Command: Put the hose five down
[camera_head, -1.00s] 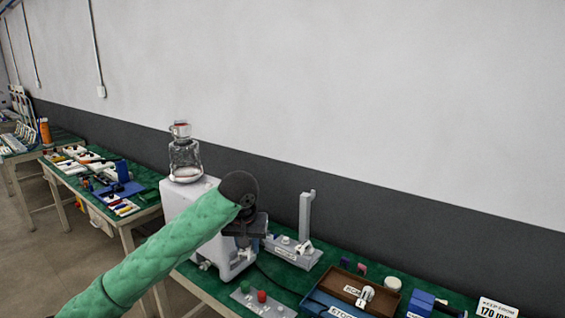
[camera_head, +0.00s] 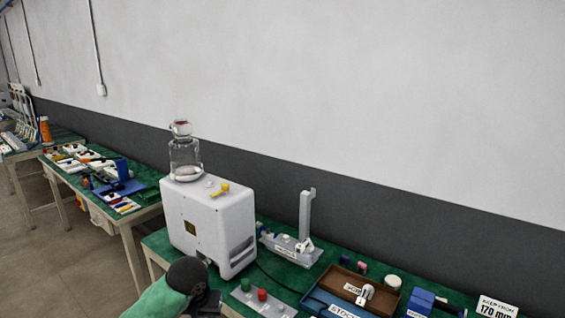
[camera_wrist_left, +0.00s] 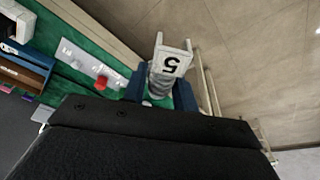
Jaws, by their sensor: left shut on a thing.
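Hose five (camera_wrist_left: 172,63) shows in the left wrist view as a pale end piece with a black "5" on a grey ribbed part. My left gripper (camera_wrist_left: 161,92) is shut on it, with a blue finger on either side. In the wrist view the hose is near the green bench edge, with floor behind it. In the head view my left gripper (camera_head: 207,300) is low, in front of the white pump housing (camera_head: 212,225); its fingertips and the hose are hidden or cut off there. My right gripper is not in view.
A glass canister (camera_head: 186,158) stands on the pump housing. A button plate (camera_head: 262,300) with green and red buttons lies on the bench in front. A grey stand with a post (camera_head: 305,220), a brown tray (camera_head: 345,290) and a blue box (camera_head: 420,300) are to the right.

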